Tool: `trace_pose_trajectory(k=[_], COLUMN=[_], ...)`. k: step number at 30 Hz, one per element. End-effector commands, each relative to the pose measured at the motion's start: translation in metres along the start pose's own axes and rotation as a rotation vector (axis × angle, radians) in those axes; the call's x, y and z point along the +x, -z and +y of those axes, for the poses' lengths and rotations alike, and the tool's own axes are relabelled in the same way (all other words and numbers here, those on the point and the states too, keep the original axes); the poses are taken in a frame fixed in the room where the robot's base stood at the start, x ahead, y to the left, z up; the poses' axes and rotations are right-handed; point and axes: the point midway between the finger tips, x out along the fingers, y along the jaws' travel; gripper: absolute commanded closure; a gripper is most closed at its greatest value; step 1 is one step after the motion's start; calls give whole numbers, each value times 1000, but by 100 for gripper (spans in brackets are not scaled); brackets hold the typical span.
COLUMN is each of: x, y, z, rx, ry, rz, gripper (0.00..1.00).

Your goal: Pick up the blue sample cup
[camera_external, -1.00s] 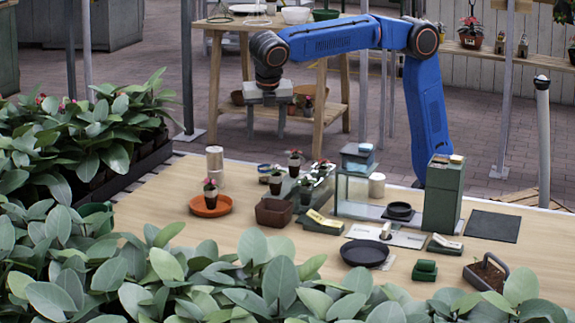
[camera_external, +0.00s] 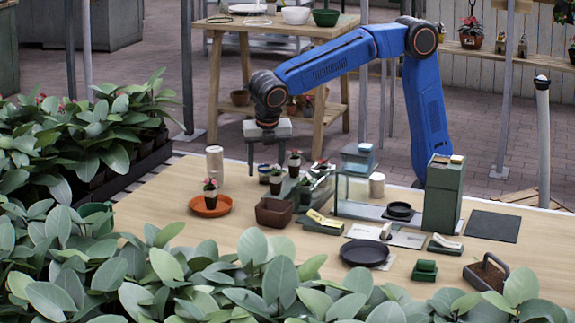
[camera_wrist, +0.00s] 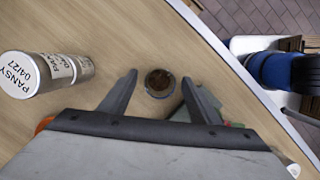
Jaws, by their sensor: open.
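The blue sample cup (camera_external: 264,174) stands upright on the wooden table, to the left of the small potted plants. In the wrist view the cup (camera_wrist: 158,83) shows from above as a round dark rim with brown matter inside. My gripper (camera_external: 269,158) is above the cup and points down, with its fingers spread. In the wrist view my gripper (camera_wrist: 160,77) is open and empty. The cup appears between the two fingertips, apart from both and lower than them.
A pale cylinder (camera_external: 215,166) labelled "PANSY 04/27" stands left of the cup; it also shows in the wrist view (camera_wrist: 45,75). Potted plants (camera_external: 295,164) stand close on the right. An orange saucer (camera_external: 222,211) with a potted plant is in front.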

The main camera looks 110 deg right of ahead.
Motion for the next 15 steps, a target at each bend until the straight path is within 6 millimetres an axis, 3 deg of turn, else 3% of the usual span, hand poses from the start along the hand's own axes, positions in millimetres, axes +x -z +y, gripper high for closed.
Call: trace_pose_trajectory(k=[3, 11, 15], x=[9, 11, 10], y=[0, 0, 0], z=[0, 0, 0], rx=[0, 0, 0], ry=[0, 0, 0], rz=[0, 0, 0], gripper=[44, 44, 77])
